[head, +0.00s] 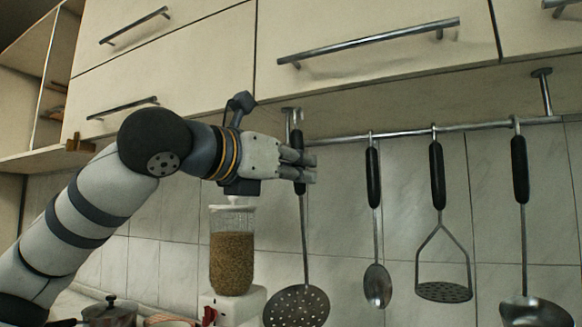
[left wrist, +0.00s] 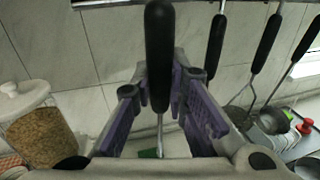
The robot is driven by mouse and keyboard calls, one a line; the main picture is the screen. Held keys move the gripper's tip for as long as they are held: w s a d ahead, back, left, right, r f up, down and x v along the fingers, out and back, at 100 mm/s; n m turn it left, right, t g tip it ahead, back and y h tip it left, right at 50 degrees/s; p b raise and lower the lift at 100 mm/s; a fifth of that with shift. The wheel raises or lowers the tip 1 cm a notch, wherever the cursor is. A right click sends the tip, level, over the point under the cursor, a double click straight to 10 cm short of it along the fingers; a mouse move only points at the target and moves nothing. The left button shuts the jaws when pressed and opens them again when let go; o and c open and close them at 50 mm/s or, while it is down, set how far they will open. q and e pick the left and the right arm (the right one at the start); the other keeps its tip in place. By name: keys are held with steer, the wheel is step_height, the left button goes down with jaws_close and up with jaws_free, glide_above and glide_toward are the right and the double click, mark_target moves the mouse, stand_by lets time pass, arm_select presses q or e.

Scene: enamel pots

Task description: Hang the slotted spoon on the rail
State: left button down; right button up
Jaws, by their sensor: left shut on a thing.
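The slotted spoon (head: 297,306) hangs upright, with a round perforated steel head and a thin shaft. My left gripper (head: 305,167) is shut on its black handle, just at the left end of the steel rail (head: 400,134). In the left wrist view the handle (left wrist: 159,45) stands between the two finger pads, and the rail (left wrist: 100,3) shows at the top edge. My fingers and the handle cover the rail's left end, so I cannot tell whether the spoon's top hook touches the rail. My right gripper is not in view.
A spoon (head: 377,285), a masher (head: 443,290) and a ladle (head: 533,312) hang on the rail to the right. Cabinets (head: 370,45) are close above. A grain jar (head: 232,262) stands below my wrist. A lidded pot (head: 110,313) is at lower left.

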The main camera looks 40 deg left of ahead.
arm_select(q)
steer(key=w+a+f, duration=0.2)
steer(key=w, duration=0.6)
steer(key=shift+w+a+f, duration=0.15)
steer(key=shift+a, duration=0.15)
stand_by(0.5)
steer(key=c, duration=1.5)
jaws_free()
steer(key=s, duration=1.2)
steer(key=shift+d, duration=0.4)
